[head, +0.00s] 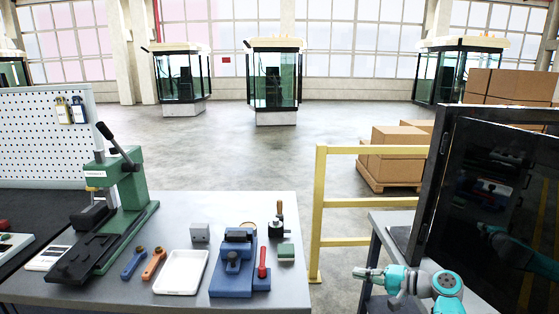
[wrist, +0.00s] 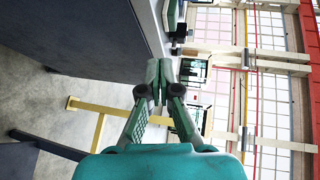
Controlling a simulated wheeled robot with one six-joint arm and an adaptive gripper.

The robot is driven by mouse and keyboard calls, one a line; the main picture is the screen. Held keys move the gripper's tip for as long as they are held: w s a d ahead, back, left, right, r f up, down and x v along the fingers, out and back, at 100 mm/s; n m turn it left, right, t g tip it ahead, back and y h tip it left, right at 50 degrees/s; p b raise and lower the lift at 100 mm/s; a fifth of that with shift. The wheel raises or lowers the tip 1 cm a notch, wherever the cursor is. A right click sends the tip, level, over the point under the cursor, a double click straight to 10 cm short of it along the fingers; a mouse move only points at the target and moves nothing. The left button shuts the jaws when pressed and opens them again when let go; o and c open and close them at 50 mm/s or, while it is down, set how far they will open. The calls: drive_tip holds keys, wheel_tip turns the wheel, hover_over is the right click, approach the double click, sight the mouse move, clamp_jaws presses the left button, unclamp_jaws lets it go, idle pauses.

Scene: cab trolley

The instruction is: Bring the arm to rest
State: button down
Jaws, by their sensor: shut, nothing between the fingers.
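In the head view my teal and grey arm is at the lower right, in front of the dark panel (head: 500,205). The end of the arm there, my gripper (head: 361,272), points left, with open space between it and the workbench (head: 300,230). It touches nothing that I can see. Part of the arm is cut off by the lower edge of the head view.
A yellow rail (head: 318,215) stands between the workbench and the arm. On the bench are a green press (head: 125,190), a white tray (head: 182,272) and a blue vise (head: 238,265). Cardboard boxes (head: 395,155) are stacked beyond the rail. The floor behind the bench is mostly clear.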

drive_tip(key=s+a+f+m+t+h, duration=0.1)
drive_tip(key=s+a+f+h, duration=0.25)
drive_tip(key=s+f, duration=0.8)
drive_tip(key=s+a+f+m+t+h, duration=0.15)
drive_tip(key=s+f+h, duration=0.25)
drive_tip(key=s+f, duration=0.7)
drive_tip(key=s+a+f+n+h, duration=0.1)
drive_tip(key=s+f+h, duration=0.1)
drive_tip(key=s+f, duration=0.55)
drive_tip(key=s+r+n+t+h, duration=0.15)
drive_tip(key=s+r, duration=0.25)
drive_tip(key=s, duration=0.6)
drive_tip(key=s+r+n+h, duration=0.15)
drive_tip(key=s+r, duration=0.25)
drive_tip(key=s, duration=0.6)
drive_tip(key=s+r+n+t, duration=0.1)
drive_tip(key=s+r+n, duration=0.1)
drive_tip(key=s+r, duration=0.4)
drive_tip(key=s+r+n+t, duration=0.1)
drive_tip(key=s+r+n, duration=0.2)
drive_tip(key=s+r, duration=0.3)
wheel_tip(320, 180, up, 6)
drive_tip(key=shift+s+f+t, duration=0.15)
drive_tip(key=shift+s+t, duration=0.1)
drive_tip(key=shift+t, duration=0.05)
drive_tip(key=shift+d+h, duration=0.1)
drive_tip(key=shift+h, duration=0.15)
